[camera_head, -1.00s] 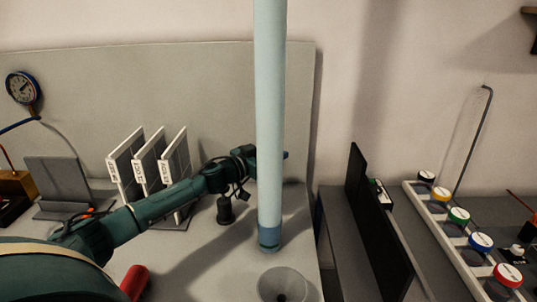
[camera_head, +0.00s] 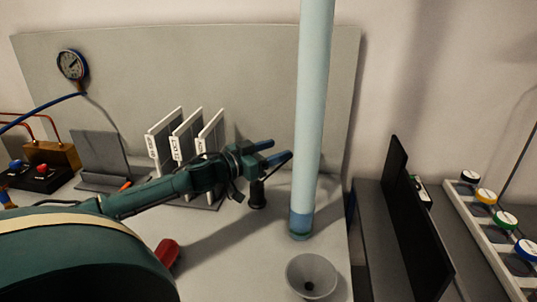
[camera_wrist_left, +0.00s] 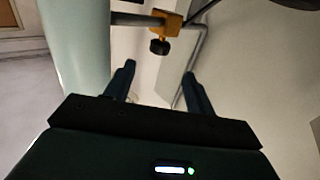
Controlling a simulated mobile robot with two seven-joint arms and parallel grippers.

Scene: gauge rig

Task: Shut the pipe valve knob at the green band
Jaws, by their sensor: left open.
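My left gripper (camera_head: 280,151) is open and empty, just left of a tall pale blue pipe (camera_head: 315,100) with a dark blue band and a green ring at its foot. In the left wrist view the jaws (camera_wrist_left: 159,72) are apart. Beyond their tips there is a black knob (camera_wrist_left: 160,46) on an orange fitting (camera_wrist_left: 170,23) on a grey pipe. On a rail at the right stand knobs with coloured bands; the green-banded knob (camera_head: 505,219) is far from the gripper. I cannot tell which knob is the pipe valve's. My right gripper is not in view.
Behind the gripper stand several white plates (camera_head: 185,140) in a rack. A black cylinder (camera_head: 257,195) stands below the gripper. A grey funnel (camera_head: 311,277) is at the front, and a dark upright panel (camera_head: 405,215) stands between the pipe and the knob rail (camera_head: 480,230).

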